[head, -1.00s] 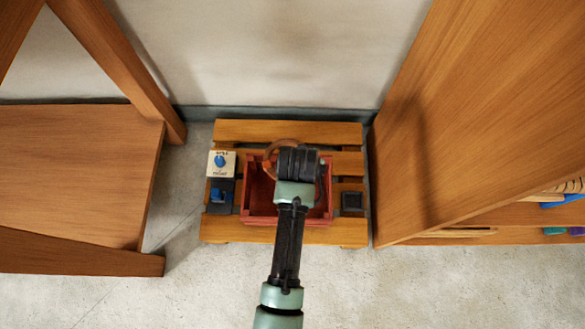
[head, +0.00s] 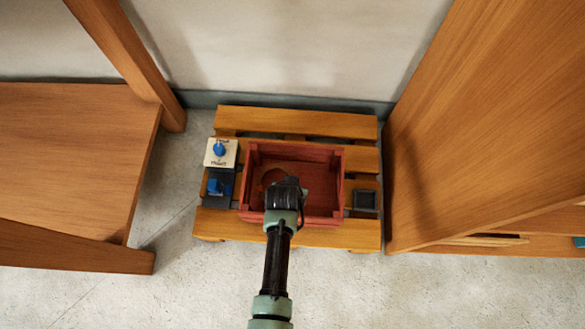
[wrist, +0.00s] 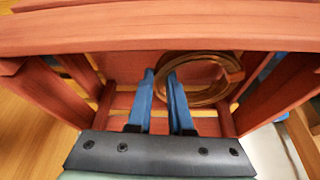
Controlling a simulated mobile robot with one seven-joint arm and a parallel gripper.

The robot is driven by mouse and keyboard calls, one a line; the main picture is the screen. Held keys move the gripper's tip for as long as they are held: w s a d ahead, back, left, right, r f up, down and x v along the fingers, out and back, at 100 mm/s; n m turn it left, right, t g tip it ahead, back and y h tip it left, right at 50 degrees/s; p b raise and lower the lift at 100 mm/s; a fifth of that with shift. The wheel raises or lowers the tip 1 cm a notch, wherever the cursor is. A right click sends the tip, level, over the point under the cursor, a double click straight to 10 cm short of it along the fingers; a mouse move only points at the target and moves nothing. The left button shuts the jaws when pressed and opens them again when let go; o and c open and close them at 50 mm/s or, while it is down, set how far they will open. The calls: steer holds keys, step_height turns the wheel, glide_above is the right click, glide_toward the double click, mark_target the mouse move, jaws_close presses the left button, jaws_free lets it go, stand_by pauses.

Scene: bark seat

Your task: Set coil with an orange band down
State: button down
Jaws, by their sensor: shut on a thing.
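The coil (head: 266,177) is a brown ring inside the red crate (head: 341,182), partly hidden behind my wrist in the head view. In the wrist view the coil (wrist: 210,98) sits at the right of my blue fingers, inside the crate walls. My gripper (wrist: 161,74) is shut on the coil's edge and reaches down into the crate. In the head view my gripper (head: 285,190) is over the front part of the crate, its fingers hidden. I cannot make out the orange band now, nor whether the coil touches the crate floor.
The crate stands on a slatted wooden pallet (head: 295,122). A white box with a blue knob (head: 219,150), a blue-and-dark part (head: 216,188) and a dark square holder (head: 365,200) flank it. Wooden furniture stands close at the left (head: 70,165) and right (head: 470,130).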

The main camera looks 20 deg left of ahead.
steer(key=shift+f+b, duration=1.4)
steer(key=shift+f, duration=0.8)
steer(key=shift+f, duration=0.2)
steer(key=c, duration=0.8)
jaws_free()
steer(key=shift+c, duration=0.2)
steer(key=p+v, duration=0.8)
steer(key=v, duration=0.4)
steer(key=shift+r, duration=0.25)
